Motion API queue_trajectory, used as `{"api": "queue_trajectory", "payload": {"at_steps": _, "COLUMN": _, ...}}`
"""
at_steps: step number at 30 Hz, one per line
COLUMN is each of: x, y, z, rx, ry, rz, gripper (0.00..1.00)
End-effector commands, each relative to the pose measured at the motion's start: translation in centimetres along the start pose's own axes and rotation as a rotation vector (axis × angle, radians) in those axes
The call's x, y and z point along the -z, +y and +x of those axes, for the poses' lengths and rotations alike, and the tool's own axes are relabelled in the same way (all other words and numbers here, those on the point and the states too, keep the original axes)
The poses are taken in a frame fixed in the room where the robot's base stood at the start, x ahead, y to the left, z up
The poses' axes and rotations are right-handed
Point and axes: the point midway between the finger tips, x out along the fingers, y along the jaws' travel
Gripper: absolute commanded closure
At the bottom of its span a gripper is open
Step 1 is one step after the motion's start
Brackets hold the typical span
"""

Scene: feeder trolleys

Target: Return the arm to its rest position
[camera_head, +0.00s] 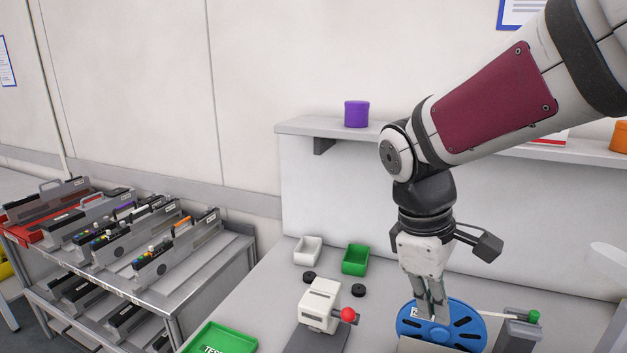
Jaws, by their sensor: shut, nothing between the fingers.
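My arm reaches in from the upper right and bends down at the wrist. My gripper (434,308) points straight down at the lower right of the head view. Its fingers are together with nothing between them. The fingertips show in front of a blue reel (470,327) with dark slots. I cannot tell whether they touch the reel. The lower part of the reel is cut off by the frame and partly covered by a beige piece.
A white device with a red knob (348,315) stands left of my gripper. Green (355,260) and white (308,250) bins stand behind it. A shelf (300,126) with a purple pot (356,114) runs behind my arm. A loaded trolley (200,290) stands left.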

Motion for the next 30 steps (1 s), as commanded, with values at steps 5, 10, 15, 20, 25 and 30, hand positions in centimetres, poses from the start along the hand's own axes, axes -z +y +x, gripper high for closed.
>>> {"api": "queue_trajectory", "payload": {"at_steps": 5, "x": -2.7, "y": -1.3, "z": -1.8, "rx": -0.021, "ry": 0.111, "rz": 0.205, "gripper": 1.0}}
{"api": "queue_trajectory", "payload": {"at_steps": 10, "x": -4.9, "y": -2.8, "z": -3.0, "rx": -0.03, "ry": 0.221, "rz": 0.396, "gripper": 1.0}}
{"api": "queue_trajectory", "payload": {"at_steps": 15, "x": -6.8, "y": -4.4, "z": -3.8, "rx": -0.024, "ry": 0.335, "rz": 0.585, "gripper": 1.0}}
{"api": "queue_trajectory", "payload": {"at_steps": 20, "x": -8.2, "y": -5.8, "z": -4.2, "rx": -0.01, "ry": 0.438, "rz": 0.745, "gripper": 1.0}}
{"api": "queue_trajectory", "payload": {"at_steps": 25, "x": -9.0, "y": -6.8, "z": -4.3, "rx": 0.007, "ry": 0.514, "rz": 0.857, "gripper": 1.0}}
{"api": "queue_trajectory", "payload": {"at_steps": 30, "x": -9.3, "y": -7.1, "z": -4.3, "rx": 0.016, "ry": 0.541, "rz": 0.898, "gripper": 1.0}}
